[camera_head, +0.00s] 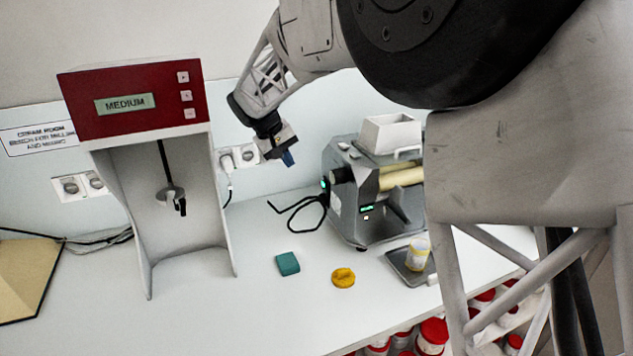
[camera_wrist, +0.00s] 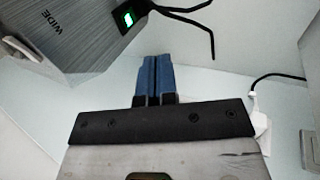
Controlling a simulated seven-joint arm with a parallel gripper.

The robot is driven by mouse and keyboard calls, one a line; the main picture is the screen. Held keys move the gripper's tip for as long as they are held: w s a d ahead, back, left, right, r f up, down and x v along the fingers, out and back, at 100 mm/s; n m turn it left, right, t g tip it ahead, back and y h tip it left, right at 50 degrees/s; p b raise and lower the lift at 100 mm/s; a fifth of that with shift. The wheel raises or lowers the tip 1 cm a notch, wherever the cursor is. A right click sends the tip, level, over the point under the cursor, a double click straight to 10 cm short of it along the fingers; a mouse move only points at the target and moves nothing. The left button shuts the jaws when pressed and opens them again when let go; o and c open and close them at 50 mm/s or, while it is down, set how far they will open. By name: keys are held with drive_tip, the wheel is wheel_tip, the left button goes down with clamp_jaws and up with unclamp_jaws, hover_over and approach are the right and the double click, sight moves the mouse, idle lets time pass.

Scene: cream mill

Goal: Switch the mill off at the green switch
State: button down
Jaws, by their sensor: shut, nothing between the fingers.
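The mill (camera_head: 345,225) is a grey metal machine with rollers, right of centre on the bench in the head view. A small green-lit switch (camera_head: 325,184) is on its left side. In the wrist view the mill's side (camera_wrist: 75,45), marked WIDE, fills the upper left, and the green-lit switch (camera_wrist: 129,18) is near the top edge in a dark frame. My gripper (camera_head: 288,158) has blue fingers, shut and empty, above and left of the mill. In the wrist view the closed fingers (camera_wrist: 154,78) point towards the switch area, apart from it.
A black cable (camera_head: 300,212) curls on the bench left of the mill. A red-topped mixer stand (camera_head: 130,100) is at left. A teal block (camera_head: 288,263), a yellow lid (camera_head: 343,277) and a jar (camera_head: 418,254) on a dark tray stand in front. Wall sockets (camera_head: 240,156) are behind.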

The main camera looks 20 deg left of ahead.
sight(324, 190)
drive_tip(key=shift+f, duration=0.15)
drive_tip(key=shift+w+d+f, duration=0.95)
drive_tip(key=shift+f, duration=0.45)
drive_tip(key=shift+w+d+f, duration=1)
drive_tip(key=shift+f, duration=0.35)
drive_tip(key=shift+w+d+f, duration=0.95)
drive_tip(key=shift+f, duration=0.45)
drive_tip(key=shift+w+d+r, duration=0.1)
drive_tip(key=shift+w+d, duration=0.1)
drive_tip(key=shift+r, duration=0.1)
drive_tip(key=shift+r, duration=0.7)
